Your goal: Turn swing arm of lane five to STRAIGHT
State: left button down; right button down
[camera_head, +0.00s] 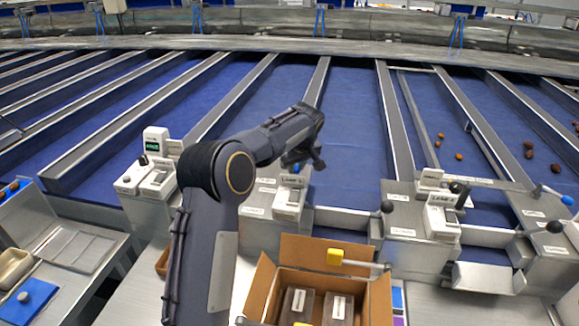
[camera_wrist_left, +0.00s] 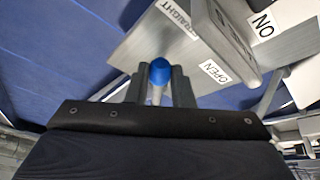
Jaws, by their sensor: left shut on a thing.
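In the head view my left arm comes in from the left, and its gripper (camera_head: 303,160) is low over a grey lane post with a small white box (camera_head: 290,200) marked LANE, its number unclear. In the left wrist view the gripper (camera_wrist_left: 160,88) is shut on a blue knob (camera_wrist_left: 160,70), with one finger on each side of it. A STRAIGHT label (camera_wrist_left: 176,17) is beyond the knob and an OPEN label (camera_wrist_left: 214,71) is to its right. The swing arm itself is mostly hidden. My right gripper is not in view.
An open cardboard box (camera_head: 265,290) with dark packs stands below the post, beside a yellow-knobbed lever (camera_head: 335,257). Another post (camera_head: 440,222) with black-knobbed levers is to the right. Blue lanes run to the back; dates (camera_head: 528,153) lie on the right ones.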

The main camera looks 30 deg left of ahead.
pick_arm(q)
jog(key=shift+w+d+n, duration=0.25)
jog(key=shift+n, duration=0.15)
jog(key=c, duration=1.3)
grip_release()
jog(key=shift+w, duration=0.1)
jog(key=shift+o, duration=0.2)
jog(key=b+v, duration=0.1)
jog(key=v, duration=0.6)
jog(key=shift+d+r, duration=0.25)
jog(key=shift+r, duration=0.05)
